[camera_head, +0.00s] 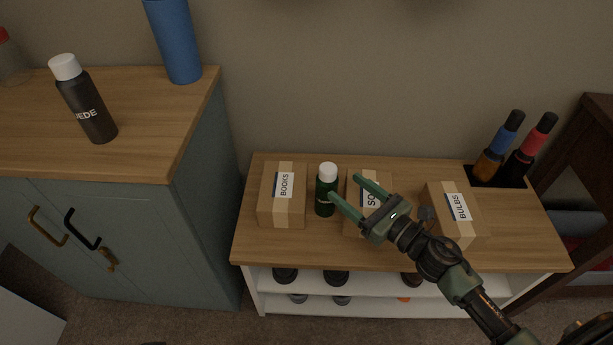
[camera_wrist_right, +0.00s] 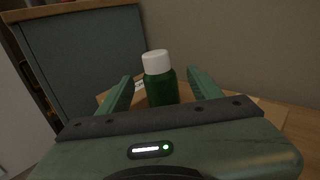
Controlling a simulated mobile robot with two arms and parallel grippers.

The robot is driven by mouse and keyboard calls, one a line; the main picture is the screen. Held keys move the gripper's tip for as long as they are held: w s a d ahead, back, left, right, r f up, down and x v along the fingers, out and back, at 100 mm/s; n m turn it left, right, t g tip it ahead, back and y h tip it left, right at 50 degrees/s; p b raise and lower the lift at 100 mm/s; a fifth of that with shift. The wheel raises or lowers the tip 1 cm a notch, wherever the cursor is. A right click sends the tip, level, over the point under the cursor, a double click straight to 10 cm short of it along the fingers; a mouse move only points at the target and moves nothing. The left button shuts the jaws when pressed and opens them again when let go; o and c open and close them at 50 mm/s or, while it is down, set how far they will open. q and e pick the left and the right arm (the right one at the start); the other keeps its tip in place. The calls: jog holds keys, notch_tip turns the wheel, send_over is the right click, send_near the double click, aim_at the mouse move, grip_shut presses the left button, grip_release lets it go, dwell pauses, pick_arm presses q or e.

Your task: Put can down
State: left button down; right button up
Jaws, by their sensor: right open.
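A dark green can with a white cap (camera_head: 326,190) stands upright on the low wooden bench top (camera_head: 300,251), between a box labelled BOOKS and a second box. My right gripper (camera_head: 344,187) is open beside the can, its two green fingers pointing toward it and the back. In the right wrist view, the can (camera_wrist_right: 160,82) shows upright between the two spread fingers (camera_wrist_right: 160,90), with a gap on each side. Its lower part is hidden by the gripper body there. My left gripper is not in view.
The BOOKS box (camera_head: 268,209) is left of the can. A partly covered box (camera_head: 356,227) and a BULBS box (camera_head: 470,231) are to the right. Two bottles stand in a dark holder (camera_head: 483,181). The taller cabinet (camera_head: 140,163) carries a black spray can (camera_head: 86,100) and a blue cylinder (camera_head: 177,45).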

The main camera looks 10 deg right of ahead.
aim_at(334, 178)
jog(key=shift+w+a+r, duration=0.1)
jog(key=shift+w+a, duration=0.1)
jog(key=shift+w, duration=0.1)
jog(key=shift+w+a+r, duration=0.1)
jog(key=shift+w+r, duration=0.05)
jog(key=shift+w, duration=0.1)
jog(key=shift+x, duration=0.8)
jog(key=x, duration=0.3)
jog(key=shift+w+a+r+p, duration=0.1)
jog(key=shift+w+a+p, duration=0.15)
jog(key=shift+a+p, duration=0.05)
jog(key=shift+w+a, duration=0.15)
jog(key=shift+w, duration=0.1)
grip_shut()
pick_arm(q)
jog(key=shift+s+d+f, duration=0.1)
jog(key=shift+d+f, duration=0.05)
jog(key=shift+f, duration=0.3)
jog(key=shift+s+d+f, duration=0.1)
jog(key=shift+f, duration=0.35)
